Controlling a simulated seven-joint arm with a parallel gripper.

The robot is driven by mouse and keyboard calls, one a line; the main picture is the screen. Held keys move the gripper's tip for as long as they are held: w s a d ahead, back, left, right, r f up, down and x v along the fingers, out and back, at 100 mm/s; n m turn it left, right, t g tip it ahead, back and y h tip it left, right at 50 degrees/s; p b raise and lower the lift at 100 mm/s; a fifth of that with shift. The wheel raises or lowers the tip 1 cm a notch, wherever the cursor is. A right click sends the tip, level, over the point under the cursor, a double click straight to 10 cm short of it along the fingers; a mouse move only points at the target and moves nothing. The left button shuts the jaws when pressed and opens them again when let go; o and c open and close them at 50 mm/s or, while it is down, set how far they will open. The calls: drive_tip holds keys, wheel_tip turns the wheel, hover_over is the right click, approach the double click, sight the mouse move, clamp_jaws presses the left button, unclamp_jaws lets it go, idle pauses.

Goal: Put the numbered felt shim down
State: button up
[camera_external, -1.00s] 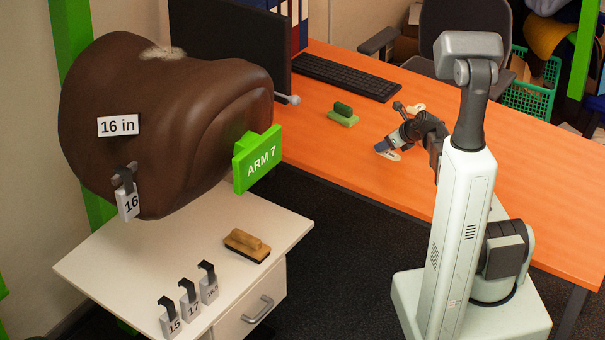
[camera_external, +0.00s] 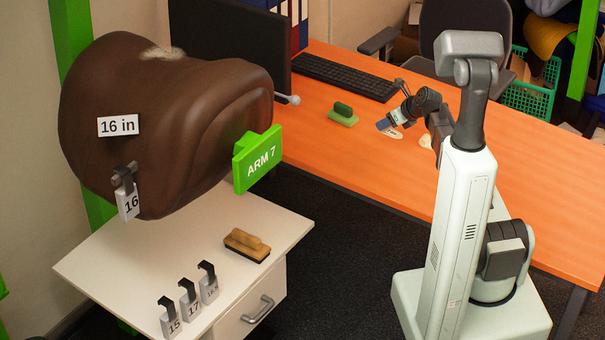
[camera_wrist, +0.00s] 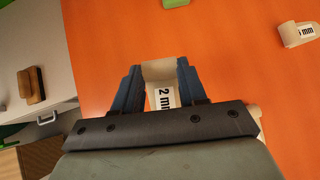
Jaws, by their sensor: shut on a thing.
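My gripper (camera_external: 388,125) is over the orange desk, in front of the green block. In the wrist view its two blue fingers (camera_wrist: 160,70) are shut on a cream felt shim (camera_wrist: 163,97), whose label reads "2 mm". The shim sits between the fingers, its lower part hidden behind the gripper body. In the external view a pale shim shape (camera_external: 397,135) shows by the fingertips. I cannot tell whether the held shim touches the desk or is just above it.
A green block (camera_external: 343,115) and a keyboard (camera_external: 345,77) stand further off. The orange desk (camera_external: 490,165) has clear room on the right. The brown saddle (camera_external: 170,120) is at left.

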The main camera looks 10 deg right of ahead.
drive_tip(key=shift+r, duration=0.85)
drive_tip(key=shift+a, duration=0.1)
drive_tip(key=s+a+f+n+g+y, duration=0.1)
drive_tip(key=s+a+n, duration=0.2)
drive_tip(key=a, duration=1.2)
drive_tip(key=n+g, duration=1.3)
drive_tip(key=n, duration=0.4)
hover_over(153, 291)
drive_tip(key=w+d, duration=0.3)
wheel_tip(153, 291, down, 14)
drive_tip(key=shift+s+a+f, duration=0.1)
drive_tip(key=shift+f, duration=4.75)
drive_tip(key=shift+f, duration=0.1)
